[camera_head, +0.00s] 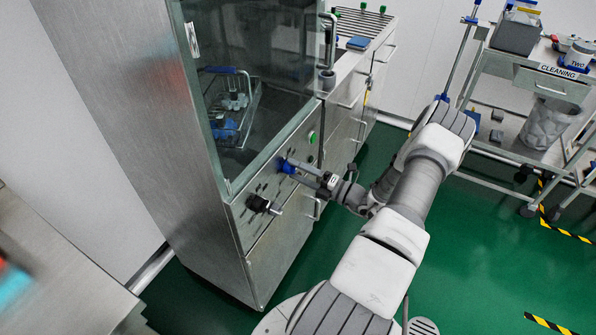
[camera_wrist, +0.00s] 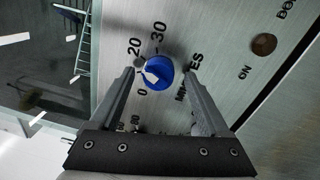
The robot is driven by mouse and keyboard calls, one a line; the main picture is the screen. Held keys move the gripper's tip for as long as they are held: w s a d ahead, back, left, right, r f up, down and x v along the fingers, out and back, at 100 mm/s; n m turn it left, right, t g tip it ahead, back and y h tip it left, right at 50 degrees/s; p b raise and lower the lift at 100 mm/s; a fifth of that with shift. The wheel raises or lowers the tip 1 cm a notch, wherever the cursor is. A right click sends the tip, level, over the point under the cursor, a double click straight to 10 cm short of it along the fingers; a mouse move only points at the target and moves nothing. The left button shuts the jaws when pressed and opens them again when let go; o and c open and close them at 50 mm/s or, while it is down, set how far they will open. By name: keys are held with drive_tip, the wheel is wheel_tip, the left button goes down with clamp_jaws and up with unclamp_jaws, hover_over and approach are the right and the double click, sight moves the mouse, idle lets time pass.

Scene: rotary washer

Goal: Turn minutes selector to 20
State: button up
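The minutes selector is a round blue knob (camera_wrist: 161,66) on the washer's brushed-metal panel (camera_wrist: 215,50). In the wrist view, the numbers 0, 20 and 30 are readable around it, with "MINUTES" partly covered by a finger. Its white mark lies at the lower left, between 0 and 20; the number 10 cannot be made out. My gripper (camera_wrist: 159,73) is open, one finger on each side of the knob, with a visible gap on both sides. In the head view, the knob (camera_head: 286,166) shows at the end of my gripper (camera_head: 299,166).
A black switch (camera_head: 258,203) sticks out lower on the panel, and a green button (camera_head: 312,137) sits above the selector. A glass door (camera_head: 255,80) is above the panel. A bench with drawers (camera_head: 350,90) stands behind; a cleaning cart (camera_head: 540,80) is at right.

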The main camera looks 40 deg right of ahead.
drive_tip(key=v, duration=1.7)
drive_tip(key=shift+s, duration=0.2)
drive_tip(key=shift+w+d, duration=0.1)
